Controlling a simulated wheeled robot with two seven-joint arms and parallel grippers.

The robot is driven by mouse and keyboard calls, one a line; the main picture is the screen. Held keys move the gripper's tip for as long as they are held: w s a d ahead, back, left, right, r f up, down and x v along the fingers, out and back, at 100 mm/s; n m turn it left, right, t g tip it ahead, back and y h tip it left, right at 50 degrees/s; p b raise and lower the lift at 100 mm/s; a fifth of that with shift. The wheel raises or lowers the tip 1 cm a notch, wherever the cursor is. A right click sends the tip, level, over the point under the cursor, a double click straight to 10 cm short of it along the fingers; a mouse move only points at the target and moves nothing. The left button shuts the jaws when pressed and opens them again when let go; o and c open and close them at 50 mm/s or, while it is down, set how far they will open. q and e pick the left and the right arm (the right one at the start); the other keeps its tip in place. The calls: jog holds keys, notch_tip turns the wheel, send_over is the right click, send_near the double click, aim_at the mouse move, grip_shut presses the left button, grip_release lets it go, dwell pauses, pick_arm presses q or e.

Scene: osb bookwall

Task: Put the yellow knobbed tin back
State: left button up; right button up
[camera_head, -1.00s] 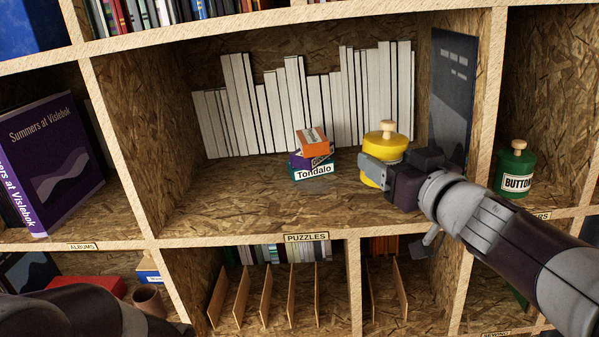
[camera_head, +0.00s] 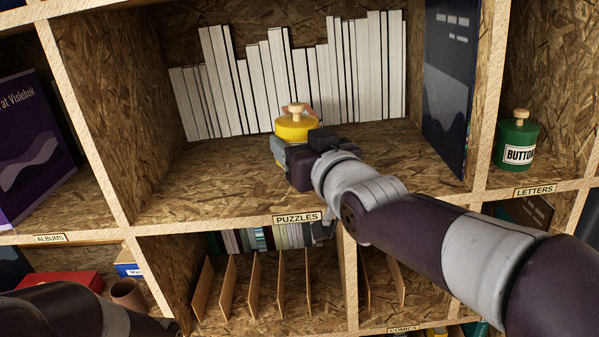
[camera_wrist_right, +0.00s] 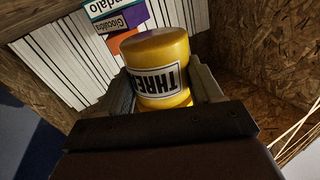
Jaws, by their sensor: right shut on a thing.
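The yellow tin (camera_head: 296,127) with its pale wooden knob (camera_head: 296,107) is in the PUZZLES compartment, in front of the white books. My right gripper (camera_head: 291,150) is shut on it from the front. In the right wrist view the tin (camera_wrist_right: 160,62) sits between the two fingers, its white label reading "THRE" upside down. My left gripper is out of view; only part of my left arm shows at lower left.
Small stacked puzzle boxes (camera_wrist_right: 118,20) are behind the tin, mostly hidden in the head view. A dark upright panel (camera_head: 449,85) stands at the compartment's right. A green button tin (camera_head: 517,145) is in the LETTERS compartment. Shelf floor (camera_head: 215,190) is bare at left.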

jog(key=f+p, duration=0.1)
jog(key=s+f+p, duration=0.1)
jog(key=f, duration=0.1)
jog(key=shift+d, duration=0.2)
jog(key=shift+f, duration=0.35)
jog(key=shift+w+a+f, duration=0.15)
jog(key=shift+w, duration=0.2)
jog(key=shift+f, duration=0.1)
jog(key=shift+s+f+b, duration=0.2)
jog(key=shift+s+b, duration=0.05)
jog(key=shift+b, duration=0.25)
jog(key=shift+w+f, duration=0.1)
jog(key=shift+f, duration=0.1)
jog(key=o, duration=1.4)
jog(key=shift+w, duration=0.1)
jog(key=shift+r, duration=0.1)
